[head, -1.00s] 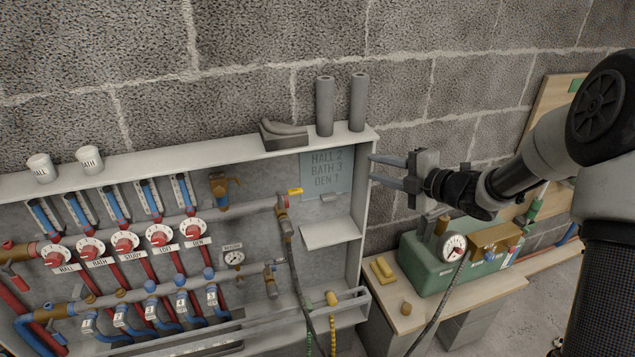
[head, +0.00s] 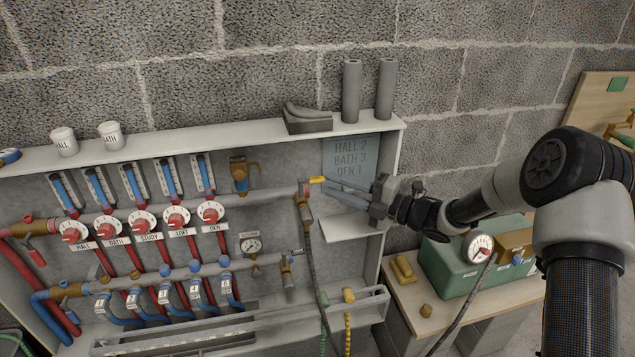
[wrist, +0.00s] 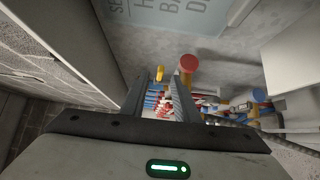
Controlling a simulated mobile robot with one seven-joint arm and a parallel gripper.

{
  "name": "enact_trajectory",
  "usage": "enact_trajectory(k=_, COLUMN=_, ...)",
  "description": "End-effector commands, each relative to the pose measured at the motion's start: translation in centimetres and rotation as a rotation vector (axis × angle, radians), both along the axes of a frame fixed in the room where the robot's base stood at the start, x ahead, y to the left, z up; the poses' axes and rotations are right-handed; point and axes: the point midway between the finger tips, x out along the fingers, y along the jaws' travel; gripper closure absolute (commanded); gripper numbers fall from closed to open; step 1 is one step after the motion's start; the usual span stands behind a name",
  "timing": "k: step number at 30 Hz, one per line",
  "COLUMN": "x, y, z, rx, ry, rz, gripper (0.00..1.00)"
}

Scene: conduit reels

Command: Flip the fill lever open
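The fill lever is a short yellow handle (head: 317,180) on a brass valve (head: 304,193) at the right end of the upper pipe in the cabinet. It points to the right in the head view. My gripper (head: 328,190) reaches in from the right, its fingertips just below and beside the handle. A grey hose (head: 312,255) hangs from the valve.
The blue note panel (head: 350,157) is just above my gripper and a small white shelf (head: 350,228) just below. The cabinet's right side wall (head: 393,170) stands close to my wrist. A gauge (head: 251,246) and dials (head: 176,219) are to the left. A green box (head: 460,270) stands at right.

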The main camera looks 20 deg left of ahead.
Motion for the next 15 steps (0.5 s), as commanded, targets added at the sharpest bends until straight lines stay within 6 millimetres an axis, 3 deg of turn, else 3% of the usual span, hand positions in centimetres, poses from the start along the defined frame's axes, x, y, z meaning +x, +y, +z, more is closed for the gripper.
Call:
enact_trajectory(k=6, x=0.9, y=3.9, z=-0.1, rx=0.000, ry=0.000, rz=0.001, gripper=0.72)
enact_trajectory(k=15, x=1.4, y=5.7, z=0.0, rx=0.000, ry=0.001, rz=-0.001, gripper=0.72)
